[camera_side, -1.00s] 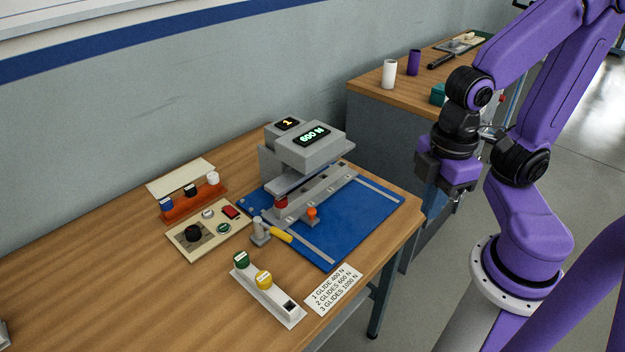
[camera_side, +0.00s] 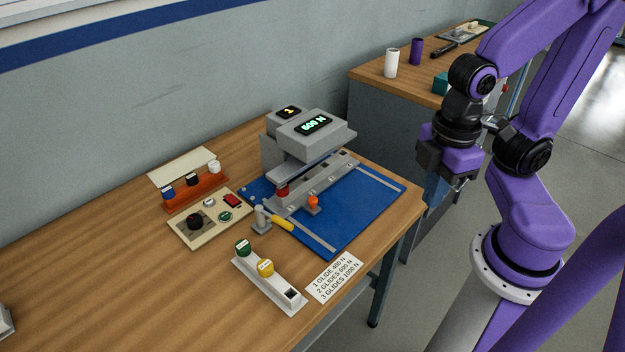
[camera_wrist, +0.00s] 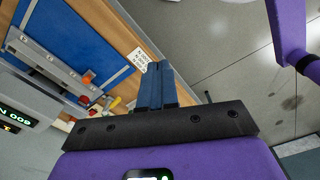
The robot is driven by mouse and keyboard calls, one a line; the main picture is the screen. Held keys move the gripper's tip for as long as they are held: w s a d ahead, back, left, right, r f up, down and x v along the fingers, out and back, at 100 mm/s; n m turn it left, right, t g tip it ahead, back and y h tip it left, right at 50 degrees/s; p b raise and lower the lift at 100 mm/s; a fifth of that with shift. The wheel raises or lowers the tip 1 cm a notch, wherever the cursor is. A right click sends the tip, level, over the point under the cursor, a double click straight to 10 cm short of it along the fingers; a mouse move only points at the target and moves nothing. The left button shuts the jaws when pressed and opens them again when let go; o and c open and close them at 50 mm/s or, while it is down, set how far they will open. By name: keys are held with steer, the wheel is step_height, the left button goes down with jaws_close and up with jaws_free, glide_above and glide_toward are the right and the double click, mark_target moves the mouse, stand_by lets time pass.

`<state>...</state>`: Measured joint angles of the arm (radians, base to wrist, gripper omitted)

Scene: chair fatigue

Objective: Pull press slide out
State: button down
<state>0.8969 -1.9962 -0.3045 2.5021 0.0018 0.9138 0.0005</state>
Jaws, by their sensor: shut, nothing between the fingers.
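The grey press (camera_side: 311,136) stands on a blue mat (camera_side: 350,212) on the wooden bench. Its display reads 600 N and a smaller one shows 1. The long grey press slide (camera_side: 335,174) lies below the press head, with square sockets, a red piece (camera_side: 282,191) near its front end and an orange knob (camera_side: 313,203) on its side. In the wrist view the slide (camera_wrist: 52,62) and knob (camera_wrist: 87,77) are at the left. My gripper (camera_wrist: 155,68) is shut and empty, to the right of the bench and apart from the slide; its fingertips are poorly seen in the side view.
A yellow-handled clamp (camera_side: 281,223) stands at the mat's front left. A holder (camera_side: 270,287) with green and yellow pieces, a control panel (camera_side: 210,217) and a label card (camera_side: 334,277) lie nearby. A second bench (camera_side: 375,82) is behind.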

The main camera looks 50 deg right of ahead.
steer(key=c, duration=1)
jaws_free()
steer(key=shift+w+a, duration=0.1)
steer(key=shift+w, duration=0.15)
steer(key=shift+o, duration=0.5)
steer(key=w+a+f+m+t+h, duration=0.1)
steer(key=w+a+m, duration=0.1)
steer(key=w+m, duration=0.8)
steer(key=shift+w+a+f+m+t+h, duration=0.2)
steer(key=shift+w+a+m+t+h, duration=0.15)
steer(key=shift+w, duration=0.3)
steer(key=m+t+h, duration=0.1)
steer(key=m+h, duration=0.1)
steer(key=m, duration=0.9)
glide_above(313, 199)
steer(key=s+a, duration=0.5)
step_height(313, 199, down, 3)
steer(key=x, duration=1.7)
steer(key=shift+w+a, duration=0.15)
steer(key=shift+w, duration=0.05)
